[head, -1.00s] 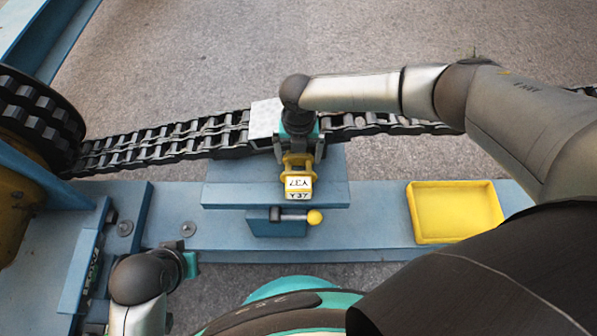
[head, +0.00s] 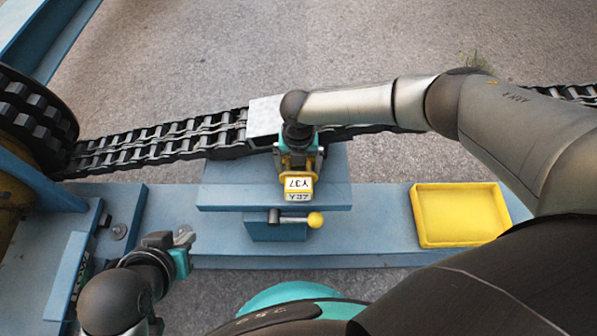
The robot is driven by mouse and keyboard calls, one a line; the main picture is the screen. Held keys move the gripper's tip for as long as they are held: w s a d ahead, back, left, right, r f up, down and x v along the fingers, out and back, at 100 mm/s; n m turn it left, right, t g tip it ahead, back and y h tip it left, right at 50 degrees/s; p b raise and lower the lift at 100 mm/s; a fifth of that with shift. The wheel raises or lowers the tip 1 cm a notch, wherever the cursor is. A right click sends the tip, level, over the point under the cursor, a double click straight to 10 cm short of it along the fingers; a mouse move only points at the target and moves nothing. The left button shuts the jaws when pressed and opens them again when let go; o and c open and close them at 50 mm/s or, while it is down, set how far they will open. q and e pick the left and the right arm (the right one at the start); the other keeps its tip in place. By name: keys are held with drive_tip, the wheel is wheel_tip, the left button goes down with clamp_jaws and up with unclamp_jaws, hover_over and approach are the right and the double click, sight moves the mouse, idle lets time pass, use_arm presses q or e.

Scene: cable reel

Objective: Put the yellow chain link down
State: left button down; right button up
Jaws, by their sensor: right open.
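The yellow chain link (head: 298,187), with a white Y37 label, is at the blue block (head: 225,196) in the middle of the bench, beside the near side of the black chain. My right gripper (head: 300,163) reaches in from the right and points down over the link's far end. Its jaws are open, one on each side of the link. The gripper hides part of the link, and I cannot tell whether a finger touches it. My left gripper (head: 171,238) is low at the left, apart from the link, with nothing visible in it. Its jaw opening is unclear.
The black chain (head: 170,145) runs from the dark reel (head: 35,120) at the left past the block. A yellow tray (head: 460,215) sits empty on the bench at the right. A yellow-knobbed handle (head: 315,219) sticks out at the block's front.

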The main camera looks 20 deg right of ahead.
clamp_jaws()
idle(0.8)
